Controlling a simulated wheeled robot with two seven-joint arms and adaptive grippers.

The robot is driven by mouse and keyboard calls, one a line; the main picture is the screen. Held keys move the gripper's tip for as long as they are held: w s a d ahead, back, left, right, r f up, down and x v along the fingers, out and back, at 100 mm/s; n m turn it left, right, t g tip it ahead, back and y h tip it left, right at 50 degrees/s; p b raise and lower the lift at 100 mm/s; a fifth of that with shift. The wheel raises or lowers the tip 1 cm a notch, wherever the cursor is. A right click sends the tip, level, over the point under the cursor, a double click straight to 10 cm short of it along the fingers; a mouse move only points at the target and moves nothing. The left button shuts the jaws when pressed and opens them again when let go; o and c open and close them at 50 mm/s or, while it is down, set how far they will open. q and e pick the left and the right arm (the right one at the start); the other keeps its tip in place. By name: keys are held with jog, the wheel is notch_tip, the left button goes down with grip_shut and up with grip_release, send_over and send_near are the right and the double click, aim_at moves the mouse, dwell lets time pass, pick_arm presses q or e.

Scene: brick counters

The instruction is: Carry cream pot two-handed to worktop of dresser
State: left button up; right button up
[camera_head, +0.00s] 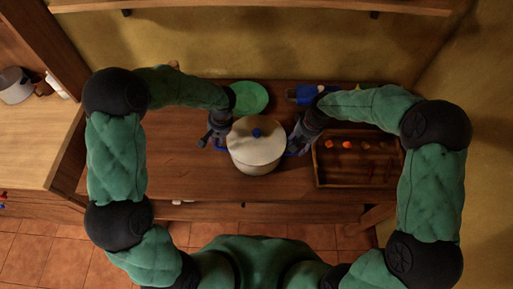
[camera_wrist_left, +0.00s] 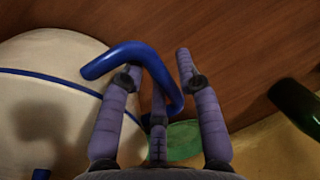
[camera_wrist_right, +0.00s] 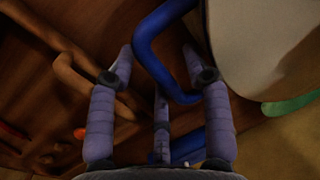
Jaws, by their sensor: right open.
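The cream pot (camera_head: 256,153), with a cream lid and blue knob, is upright on the dark wooden worktop (camera_head: 170,160). My left gripper (camera_head: 217,138) is at its left side. In the left wrist view the fingers (camera_wrist_left: 160,70) are spread around the pot's blue handle (camera_wrist_left: 125,58), open. My right gripper (camera_head: 299,140) is at the pot's right side. In the right wrist view its fingers (camera_wrist_right: 158,65) are open on either side of the other blue handle (camera_wrist_right: 150,45). The pot's base is mostly hidden from above.
A wooden tray (camera_head: 358,186) with small orange and red items is close to the right of the pot. A green plate (camera_head: 250,97) lies behind it, and a blue object (camera_head: 312,95) at the back right. A lighter counter (camera_head: 35,130) with a metal pot (camera_head: 14,86) stands left.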

pick_arm(q)
grip_shut()
pick_arm(e)
jog(key=c, duration=0.8)
grip_shut()
pick_arm(q)
jog(key=shift+w+r, duration=0.1)
jog(key=shift+r, duration=0.1)
pick_arm(e)
jog(key=shift+r, duration=0.15)
